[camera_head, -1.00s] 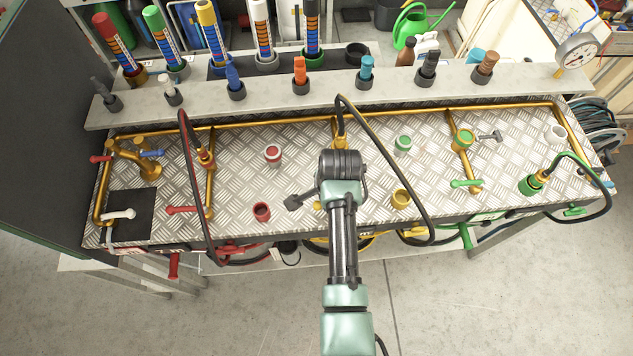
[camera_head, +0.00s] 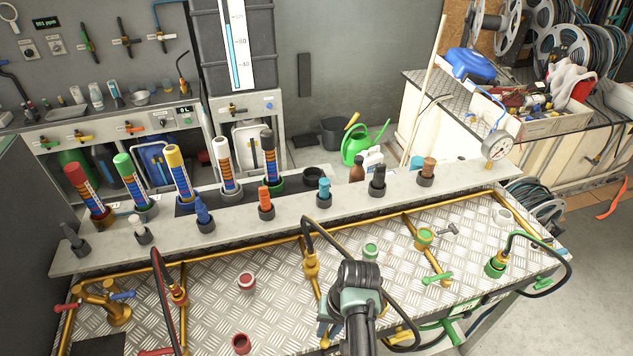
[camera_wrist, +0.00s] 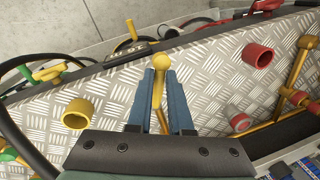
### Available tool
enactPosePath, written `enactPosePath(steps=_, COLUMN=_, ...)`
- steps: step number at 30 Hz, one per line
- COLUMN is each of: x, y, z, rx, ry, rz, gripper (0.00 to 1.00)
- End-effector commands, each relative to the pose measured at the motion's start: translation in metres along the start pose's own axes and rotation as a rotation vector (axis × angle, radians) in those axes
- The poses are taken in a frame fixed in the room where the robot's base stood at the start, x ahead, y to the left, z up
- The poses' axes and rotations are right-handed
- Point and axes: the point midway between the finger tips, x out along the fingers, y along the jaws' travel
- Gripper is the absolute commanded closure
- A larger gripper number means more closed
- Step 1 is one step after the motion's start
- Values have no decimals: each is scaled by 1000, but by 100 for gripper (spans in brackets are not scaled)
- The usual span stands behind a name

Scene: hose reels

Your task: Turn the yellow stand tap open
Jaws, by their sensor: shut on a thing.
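The yellow stand tap (camera_wrist: 160,61) shows in the wrist view as a rounded yellow head with a slim lever running down from it. My gripper (camera_wrist: 161,78) has its two blue fingers on either side of this yellow part and is shut on it. The fingertips reach up to the rounded head. In the head view my dark wrist and arm cover the tap and most of the gripper, so the lever's angle cannot be told there.
A brass fitting with a black hose (camera_head: 311,262) stands left of my wrist. A grey shelf (camera_head: 290,205) with bottles runs behind. The yellow cup (camera_wrist: 78,113) is left of my fingers.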

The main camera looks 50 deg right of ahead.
Motion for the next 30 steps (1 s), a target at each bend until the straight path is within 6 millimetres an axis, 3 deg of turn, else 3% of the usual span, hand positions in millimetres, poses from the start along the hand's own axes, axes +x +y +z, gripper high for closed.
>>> enactPosePath(steps=15, x=0, y=18, z=0, rx=-310, ry=-77, rz=-3, gripper=100)
enactPosePath(steps=30, x=-1, y=22, z=0, rx=-356, ry=-90, rz=0, gripper=100)
